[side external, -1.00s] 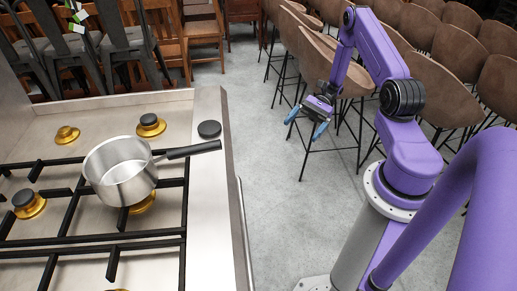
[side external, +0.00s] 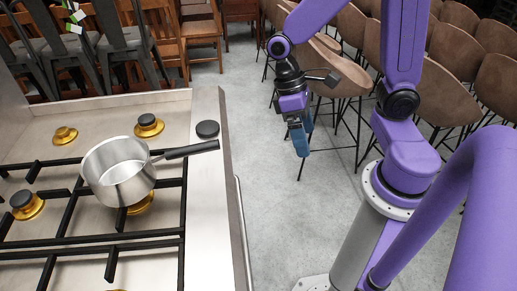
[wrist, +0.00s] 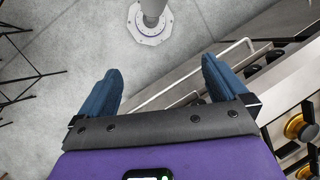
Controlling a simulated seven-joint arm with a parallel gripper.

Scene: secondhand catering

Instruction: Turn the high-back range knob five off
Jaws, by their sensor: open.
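The steel range (side external: 205,185) fills the left of the side view, its front edge facing my arm. A round black knob-like disc (side external: 208,129) sits on its right strip. In the wrist view, dark knob-like shapes (wrist: 252,72) show beside the range's pale bar handle (wrist: 240,45). I cannot tell which is knob five or how it is turned. My gripper (side external: 301,142) hangs pointing down over the floor, right of the range and apart from it. Its blue fingers are open and empty in the wrist view (wrist: 164,80).
A steel saucepan (side external: 118,175) stands on the black grates, its dark handle reaching toward the range's front edge. Brass burners (side external: 148,125) sit around it. Brown chairs (side external: 440,80) stand behind my arm. Open grey floor (side external: 275,220) lies between the range and my base.

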